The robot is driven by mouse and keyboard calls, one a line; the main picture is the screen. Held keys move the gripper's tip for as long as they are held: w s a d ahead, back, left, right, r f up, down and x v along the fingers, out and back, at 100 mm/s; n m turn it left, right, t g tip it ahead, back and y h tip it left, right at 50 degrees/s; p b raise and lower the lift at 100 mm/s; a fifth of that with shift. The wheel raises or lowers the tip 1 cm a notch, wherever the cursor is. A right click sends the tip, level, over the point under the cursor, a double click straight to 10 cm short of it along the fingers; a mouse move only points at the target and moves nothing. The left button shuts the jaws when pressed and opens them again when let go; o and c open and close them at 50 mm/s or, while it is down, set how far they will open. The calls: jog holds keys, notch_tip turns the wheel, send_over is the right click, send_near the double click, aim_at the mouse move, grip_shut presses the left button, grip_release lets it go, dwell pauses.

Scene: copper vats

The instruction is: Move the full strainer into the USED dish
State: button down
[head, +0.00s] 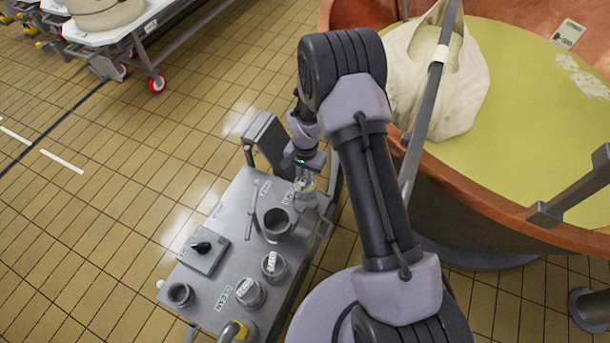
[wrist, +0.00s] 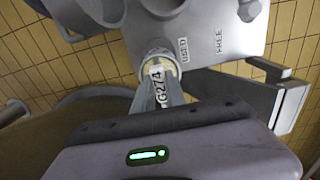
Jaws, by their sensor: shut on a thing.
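My gripper (head: 304,180) is over the far right end of the grey steel cart. In the wrist view its fingers (wrist: 165,94) are shut on the strainer (wrist: 158,60), a small round vessel with a pale cream filling and a tag reading G274. The strainer is beside the printed word USED (wrist: 183,50). The USED dish itself cannot be made out apart from the strainer, so I cannot tell whether the strainer rests in it or hangs above it. In the head view my wrist and fingers partly cover this spot.
The cart (head: 205,275) also carries a larger grey pot (head: 277,222), two tagged cups (head: 251,293) (head: 273,265) near the word CLEAN, a small empty cup (head: 180,294) and a box with a black knob (head: 203,248). A copper vat (head: 500,188) stands to the right.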

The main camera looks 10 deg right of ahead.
aim_at(305, 187)
jog(key=shift+f+b, duration=1.3)
jog(key=shift+f, duration=0.4)
jog(key=shift+f+b, duration=0.3)
jog(key=shift+f, duration=0.85)
jog(key=shift+f, duration=0.55)
jog(key=c, duration=1.3)
grip_release()
